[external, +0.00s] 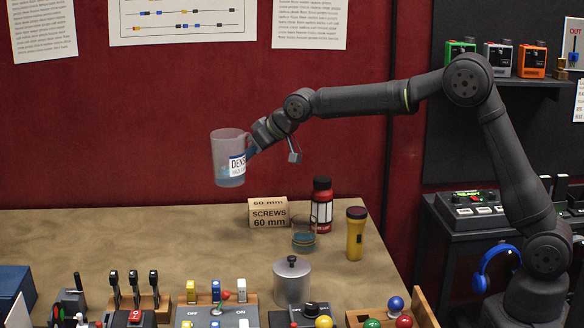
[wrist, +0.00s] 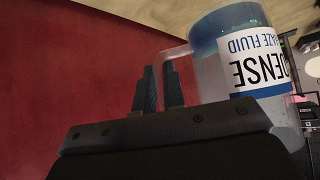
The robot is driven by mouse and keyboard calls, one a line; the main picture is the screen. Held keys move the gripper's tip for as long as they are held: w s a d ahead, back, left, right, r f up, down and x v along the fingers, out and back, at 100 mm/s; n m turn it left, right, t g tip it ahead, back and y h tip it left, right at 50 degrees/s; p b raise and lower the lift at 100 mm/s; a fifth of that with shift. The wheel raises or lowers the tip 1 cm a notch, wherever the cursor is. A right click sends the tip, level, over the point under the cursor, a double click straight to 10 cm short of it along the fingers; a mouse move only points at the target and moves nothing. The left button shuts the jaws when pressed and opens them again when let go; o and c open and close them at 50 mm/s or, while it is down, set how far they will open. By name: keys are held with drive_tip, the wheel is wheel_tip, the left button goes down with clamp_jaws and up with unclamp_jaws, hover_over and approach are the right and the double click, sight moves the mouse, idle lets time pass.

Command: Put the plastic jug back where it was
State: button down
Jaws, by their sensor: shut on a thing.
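The plastic jug (external: 228,150) is a clear, frosted jug with a white label reading "DENSE" and some bluish liquid low inside. It is held in the air above the back of the table, well clear of the tabletop, and looks roughly upright. My gripper (external: 250,150) is shut on its handle, at the jug's right side in the external view. In the wrist view the jug (wrist: 245,70) fills the upper right, upside down in the picture, and my gripper's fingers (wrist: 163,88) are at its handle.
Switches and buttons line the front edge. The table's back left (external: 100,235) is bare.

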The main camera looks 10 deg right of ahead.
wheel_tip(320, 180, down, 7)
drive_tip(key=s+a+f, duration=0.2)
drive_tip(key=a, duration=0.1)
drive_tip(key=s+a+f, duration=0.2)
drive_tip(key=a, duration=0.1)
drive_tip(key=s+a+f, duration=0.2)
drive_tip(key=a, duration=0.1)
drive_tip(key=shift+s+a+f, duration=0.1)
drive_tip(key=shift+a+f, duration=0.3)
drive_tip(key=shift+f, duration=2)
drive_tip(key=c, duration=1.9)
unclamp_jaws()
drive_tip(key=shift+f, duration=0.15)
drive_tip(key=o, duration=0.4)
drive_tip(key=v, duration=1.2)
